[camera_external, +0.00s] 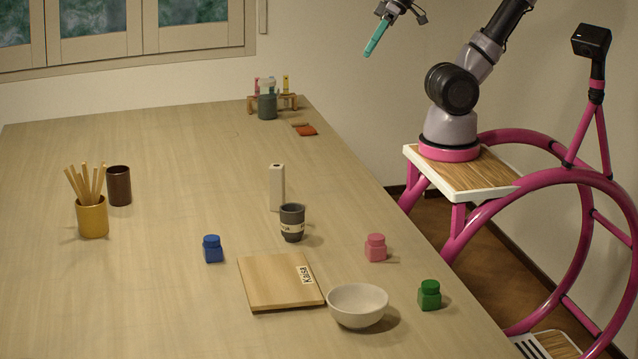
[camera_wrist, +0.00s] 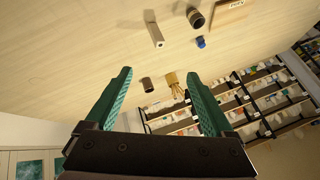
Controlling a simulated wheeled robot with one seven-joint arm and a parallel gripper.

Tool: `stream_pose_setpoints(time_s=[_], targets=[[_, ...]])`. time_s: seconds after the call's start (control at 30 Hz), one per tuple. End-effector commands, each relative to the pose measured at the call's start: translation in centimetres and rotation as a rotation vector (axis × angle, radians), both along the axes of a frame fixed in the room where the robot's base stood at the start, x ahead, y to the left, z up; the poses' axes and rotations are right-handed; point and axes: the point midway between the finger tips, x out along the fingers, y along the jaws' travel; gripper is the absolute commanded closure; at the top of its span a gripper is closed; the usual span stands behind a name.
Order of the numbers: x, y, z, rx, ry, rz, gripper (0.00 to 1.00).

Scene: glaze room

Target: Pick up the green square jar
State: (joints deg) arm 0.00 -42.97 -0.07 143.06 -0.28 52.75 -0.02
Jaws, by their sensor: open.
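The green square jar (camera_external: 429,295) stands upright near the right front edge of the table, just right of a white bowl. It does not show in the wrist view. My gripper (camera_external: 376,37) is high above the far right side of the table, well away from the jar. In the wrist view my gripper (camera_wrist: 160,98) has its two teal fingers apart with nothing between them.
A white bowl (camera_external: 357,305), pink jar (camera_external: 376,247), wooden board (camera_external: 281,281), grey cup (camera_external: 292,222), white block (camera_external: 276,187) and blue jar (camera_external: 213,248) stand on the table (camera_external: 150,270). Left are a brown cup (camera_external: 118,185) and yellow stick holder (camera_external: 92,217); a rack (camera_external: 286,101) is behind.

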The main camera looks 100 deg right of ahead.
Motion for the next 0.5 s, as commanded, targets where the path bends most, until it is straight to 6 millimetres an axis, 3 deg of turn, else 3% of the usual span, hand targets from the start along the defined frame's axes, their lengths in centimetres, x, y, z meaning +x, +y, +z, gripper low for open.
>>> stream_pose_setpoints(time_s=[0.17, 0.27, 0.37, 0.5], targets=[[0.2, 0.4, -0.1, 0.013, 0.01, 0.005, 0.12], [0.9, 2.2, -0.7, 0.076, 0.06, 0.027, 0.12], [1.9, 6.0, -1.8, 0.2, 0.161, 0.061, 0.12], [3.4, 13.1, -3.3, 0.415, 0.353, 0.096, 0.12]])
